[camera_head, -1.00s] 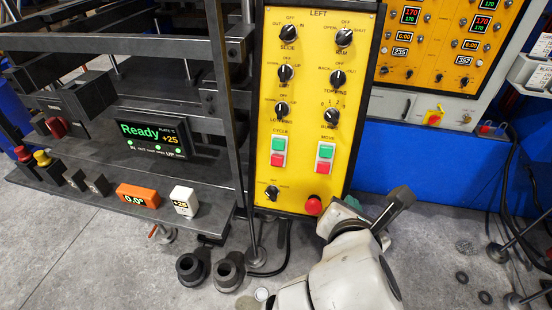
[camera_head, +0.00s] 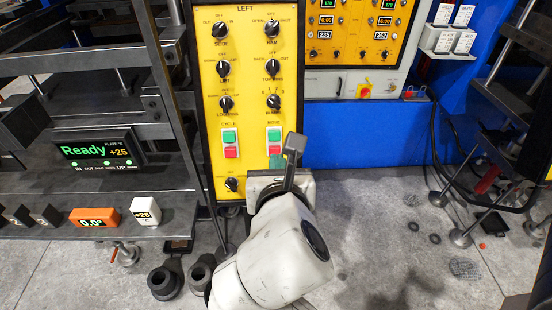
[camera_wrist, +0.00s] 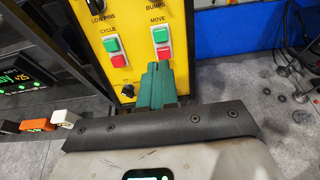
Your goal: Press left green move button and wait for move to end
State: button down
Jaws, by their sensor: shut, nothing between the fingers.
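The yellow LEFT panel (camera_head: 246,80) stands upright in front of me. Its green MOVE button (camera_head: 274,133) sits above a red button (camera_head: 274,148) on the panel's lower right. In the wrist view the green MOVE button (camera_wrist: 160,34) shows clearly above its red one. My gripper (camera_wrist: 158,68) has green fingers that are shut and empty. The fingertips appear just below the red MOVE button; whether they touch the panel I cannot tell. In the head view my gripper (camera_head: 277,162) is partly hidden behind my wrist. The display (camera_head: 95,150) reads "Ready" and "+25".
The CYCLE buttons (camera_head: 230,143) are left of the MOVE pair. A black knob (camera_head: 231,184) sits below them. An orange 0.0° box (camera_head: 94,218) and a white +25 box (camera_head: 146,211) stand on the press ledge. Black cylinders (camera_head: 164,283) stand on the floor.

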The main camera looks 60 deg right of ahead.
aim_at(274, 136)
jog(key=x, duration=1.2)
jog(key=shift+d, duration=0.1)
